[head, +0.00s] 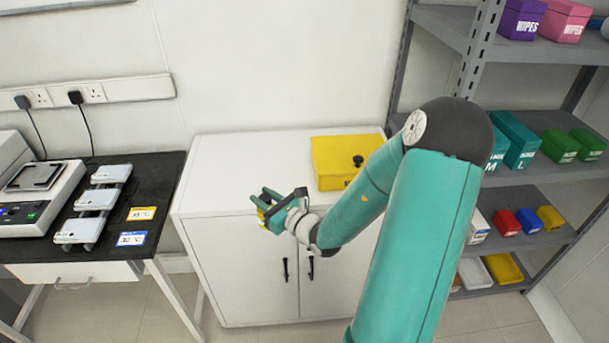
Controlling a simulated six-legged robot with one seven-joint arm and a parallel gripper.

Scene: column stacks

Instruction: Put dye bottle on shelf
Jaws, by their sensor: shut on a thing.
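My gripper (268,203) is in front of the white cabinet, near its top front edge. Its fingers point left and are closed around a small item, the dye bottle (262,217). Only small yellowish parts of the bottle show between the fingers; the rest is hidden. The grey metal shelf (545,182) stands at the right, with several levels of boxes and bins. My arm covers part of its left side.
A yellow box (333,162) sits on the white cabinet (235,160); the cabinet top left of it is clear. A black-topped bench (150,190) at the left holds a device (40,190) and a rack of pale blocks (95,200). Boxes crowd the shelf, with some bare board at its front edges.

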